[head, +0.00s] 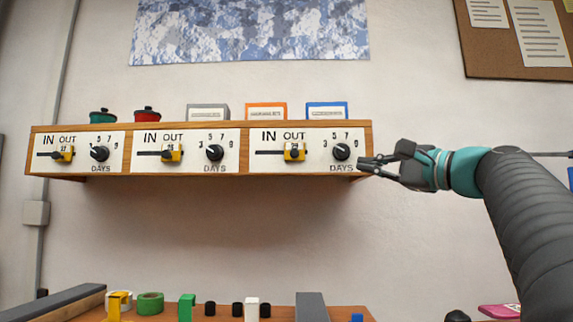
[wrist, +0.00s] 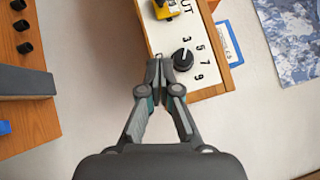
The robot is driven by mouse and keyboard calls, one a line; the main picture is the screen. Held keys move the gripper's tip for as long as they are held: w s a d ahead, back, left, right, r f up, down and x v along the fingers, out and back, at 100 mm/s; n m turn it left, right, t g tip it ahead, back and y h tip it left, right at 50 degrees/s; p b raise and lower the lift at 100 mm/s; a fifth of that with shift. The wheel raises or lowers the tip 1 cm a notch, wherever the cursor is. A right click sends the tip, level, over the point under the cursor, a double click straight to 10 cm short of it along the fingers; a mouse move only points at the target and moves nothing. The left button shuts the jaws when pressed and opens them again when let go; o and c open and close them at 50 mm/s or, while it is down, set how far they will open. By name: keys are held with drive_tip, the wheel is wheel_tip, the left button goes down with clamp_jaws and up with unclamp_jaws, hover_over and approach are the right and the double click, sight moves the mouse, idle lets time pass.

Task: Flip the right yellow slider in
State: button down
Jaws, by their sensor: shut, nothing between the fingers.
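The right yellow slider (head: 294,152) sits on the rightmost white panel (head: 263,165) of the wall box, under the word OUT, at the right part of its slot. It also shows at the top of the wrist view (wrist: 166,8). A black DAYS knob (head: 342,151) is to its right; the knob is beside my fingertips in the wrist view (wrist: 183,58). My gripper (head: 364,165) is shut and empty, at the right end of the box, apart from the slider. In the wrist view the fingertips (wrist: 160,70) are together in front of the panel's lower edge.
The middle slider (head: 171,153) and left slider (head: 63,153) have their own panels and knobs. Small pots and boxes stand on the wooden box (head: 200,127). Below is a bench with tape rolls (head: 150,303) and a green block (head: 187,306). The wall between is clear.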

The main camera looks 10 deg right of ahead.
drive_tip(key=shift+r, duration=0.2)
drive_tip(key=shift+w+a, duration=0.1)
drive_tip(key=p, duration=0.2)
approach(300, 155)
drive_tip(key=w, duration=0.3)
drive_tip(key=shift+d, duration=0.25)
drive_tip(key=a, duration=0.2)
drive_tip(key=w+a, duration=0.1)
drive_tip(key=shift+r, duration=0.35)
drive_tip(key=shift+w+a+r, duration=0.1)
drive_tip(key=shift+w+a, duration=0.05)
drive_tip(key=shift+a, duration=0.4)
